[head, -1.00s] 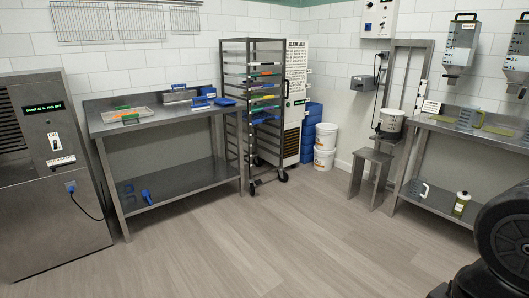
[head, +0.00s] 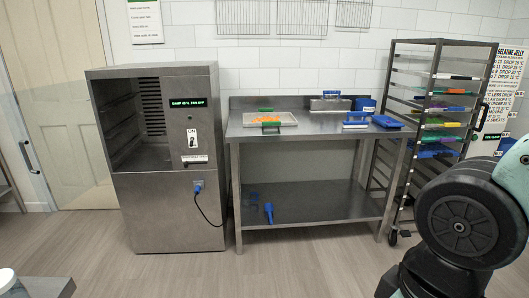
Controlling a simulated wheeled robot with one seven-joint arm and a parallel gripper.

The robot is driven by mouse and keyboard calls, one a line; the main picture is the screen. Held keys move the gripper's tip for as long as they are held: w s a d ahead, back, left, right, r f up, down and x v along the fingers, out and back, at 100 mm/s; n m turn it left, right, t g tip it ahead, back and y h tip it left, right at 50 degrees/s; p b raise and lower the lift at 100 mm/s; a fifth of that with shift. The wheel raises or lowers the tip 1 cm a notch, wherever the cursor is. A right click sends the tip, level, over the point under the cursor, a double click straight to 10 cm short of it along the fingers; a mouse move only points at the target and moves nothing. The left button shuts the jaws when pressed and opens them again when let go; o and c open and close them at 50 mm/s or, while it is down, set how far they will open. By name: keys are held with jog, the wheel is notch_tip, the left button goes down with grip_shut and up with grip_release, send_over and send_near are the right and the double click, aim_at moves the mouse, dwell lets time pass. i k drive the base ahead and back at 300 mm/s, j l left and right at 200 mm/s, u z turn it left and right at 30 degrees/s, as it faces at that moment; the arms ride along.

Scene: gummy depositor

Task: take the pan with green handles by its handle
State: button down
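The pan with green handles (head: 249,120) sits on the left part of the steel table's top (head: 328,127). It is a shallow, light-coloured pan with orange contents. One green handle (head: 271,125) is on its near side, and a smaller green patch (head: 266,109) shows at its far side. My gripper is not in view.
A steel cabinet (head: 165,212) with an open upper chamber stands left of the table. A wheeled rack (head: 440,45) with coloured trays stands at the right. Blue items (head: 387,122) lie on the table's right part. The floor (head: 300,262) before the table is clear.

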aim_at(259, 119)
jog(key=i+u, duration=0.3)
jog(key=i, duration=1.15)
jog(key=i+j, duration=0.1)
jog(key=i, duration=1.75)
